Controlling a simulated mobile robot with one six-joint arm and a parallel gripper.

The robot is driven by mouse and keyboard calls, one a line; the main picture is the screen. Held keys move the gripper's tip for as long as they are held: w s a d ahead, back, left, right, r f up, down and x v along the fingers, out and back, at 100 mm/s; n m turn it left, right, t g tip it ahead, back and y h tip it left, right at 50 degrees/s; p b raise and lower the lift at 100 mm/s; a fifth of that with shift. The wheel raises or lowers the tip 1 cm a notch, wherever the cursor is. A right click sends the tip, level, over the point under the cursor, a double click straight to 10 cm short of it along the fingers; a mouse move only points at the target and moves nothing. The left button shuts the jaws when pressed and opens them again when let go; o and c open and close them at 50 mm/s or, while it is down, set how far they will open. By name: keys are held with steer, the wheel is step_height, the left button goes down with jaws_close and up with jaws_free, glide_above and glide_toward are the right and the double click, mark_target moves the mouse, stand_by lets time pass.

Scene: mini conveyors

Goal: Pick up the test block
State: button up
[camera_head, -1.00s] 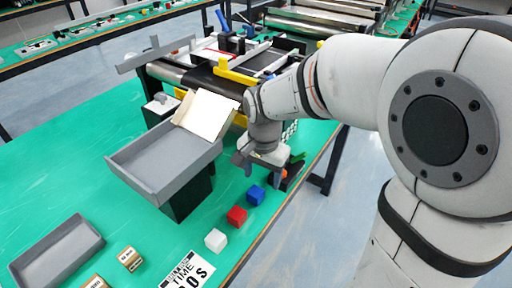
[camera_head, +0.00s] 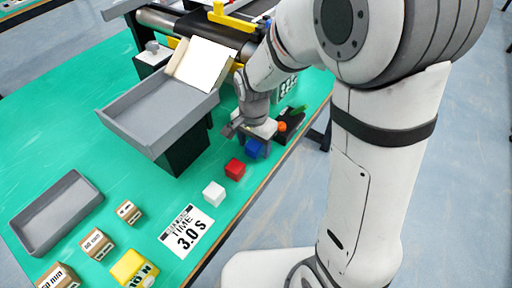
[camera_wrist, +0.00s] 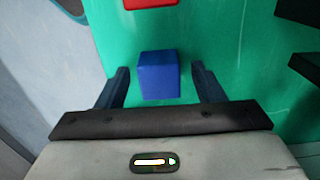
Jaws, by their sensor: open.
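No block is plainly labelled as the test block. A blue block (camera_head: 254,149), a red block (camera_head: 235,169) and a white block (camera_head: 214,194) stand in a row near the green table's edge. My gripper (camera_head: 247,134) is right by the blue block in the head view. In the wrist view my gripper (camera_wrist: 162,78) is open, with one finger on each side of the blue block (camera_wrist: 158,75) and a gap on both sides. The red block (camera_wrist: 150,3) is partly cut off at the top of that view.
A raised grey tray (camera_head: 150,137) stands left of my gripper. An orange piece (camera_head: 282,127) and a green piece (camera_head: 298,111) lie just right of it. A low grey tray (camera_head: 50,212), several labelled boxes (camera_head: 97,244) and a yellow block (camera_head: 133,268) are at the front left.

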steer(key=c, duration=1.1)
steer(key=shift+r, duration=0.1)
